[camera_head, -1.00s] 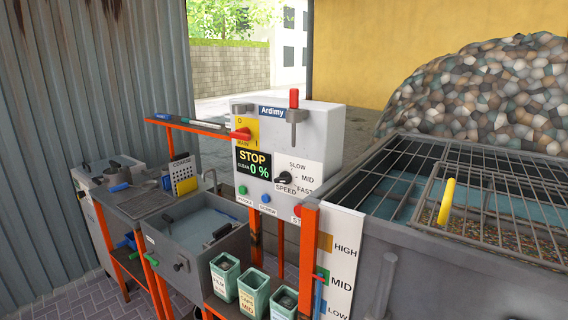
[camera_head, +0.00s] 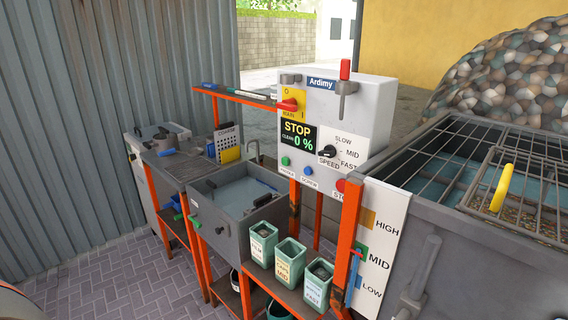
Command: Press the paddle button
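The control panel (camera_head: 350,105) is a white box marked "Ardimy" in the middle of the head view. A green button (camera_head: 285,160) sits at its lower left, above a small label that seems to read "PADDLE". A blue button (camera_head: 307,170) labelled "SCREW" is to its right, and a red button (camera_head: 340,185) is further right. The display (camera_head: 298,136) reads "STOP" and "CLEAN 0 %". The red main switch (camera_head: 288,105) and the black speed knob (camera_head: 327,152) are above the buttons. Neither of my grippers is in view.
A sink basin (camera_head: 225,233) on an orange frame stands left of and below the panel. Several green bins (camera_head: 290,262) stand in front below it. A large grey tank with a metal grate (camera_head: 443,165) fills the right. Paved floor (camera_head: 150,275) is clear at lower left.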

